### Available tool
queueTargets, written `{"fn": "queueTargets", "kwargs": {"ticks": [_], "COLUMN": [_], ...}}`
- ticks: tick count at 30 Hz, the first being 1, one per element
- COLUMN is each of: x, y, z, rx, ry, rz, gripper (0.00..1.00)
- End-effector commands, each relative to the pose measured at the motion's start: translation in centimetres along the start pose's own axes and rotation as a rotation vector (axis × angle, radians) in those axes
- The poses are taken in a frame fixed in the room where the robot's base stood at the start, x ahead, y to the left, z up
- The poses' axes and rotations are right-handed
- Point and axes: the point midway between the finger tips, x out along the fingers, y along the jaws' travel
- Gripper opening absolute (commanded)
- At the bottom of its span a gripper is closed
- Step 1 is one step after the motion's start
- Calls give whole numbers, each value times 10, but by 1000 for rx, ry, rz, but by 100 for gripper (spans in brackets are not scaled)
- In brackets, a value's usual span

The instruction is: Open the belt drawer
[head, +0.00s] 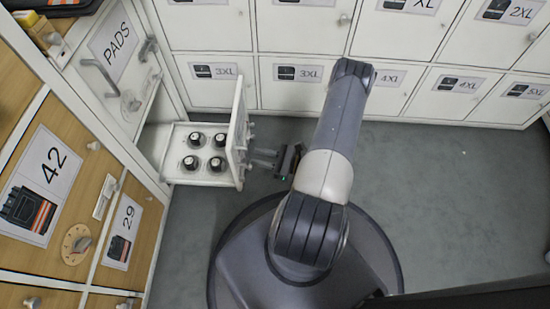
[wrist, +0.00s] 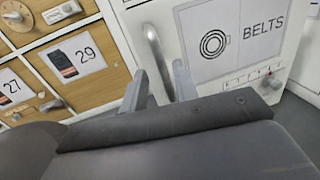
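The belt drawer (head: 205,178) is a white drawer pulled well out of the cabinet at the left in the head view, with several dark round items standing in it. Its front panel (head: 238,125) faces right. In the wrist view the front (wrist: 225,65) carries a BELTS label with a coil picture. Its upright bar handle (wrist: 158,50) is grey. My gripper (head: 263,159) is just right of the drawer front at handle height. In the wrist view its fingers (wrist: 160,80) are apart, on either side of the handle's lower part, with gaps visible beside the bar.
White lockers (head: 300,72) line the back. Grey floor (head: 470,190) is clear at the right.

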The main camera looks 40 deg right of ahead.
Motion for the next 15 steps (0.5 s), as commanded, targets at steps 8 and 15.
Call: {"fn": "queueTargets", "kwargs": {"ticks": [8,15], "x": [-40,-53], "y": [-1,0], "z": [1,0], "rx": [0,0], "ry": [0,0], "rz": [-4,0], "gripper": [29,29]}}
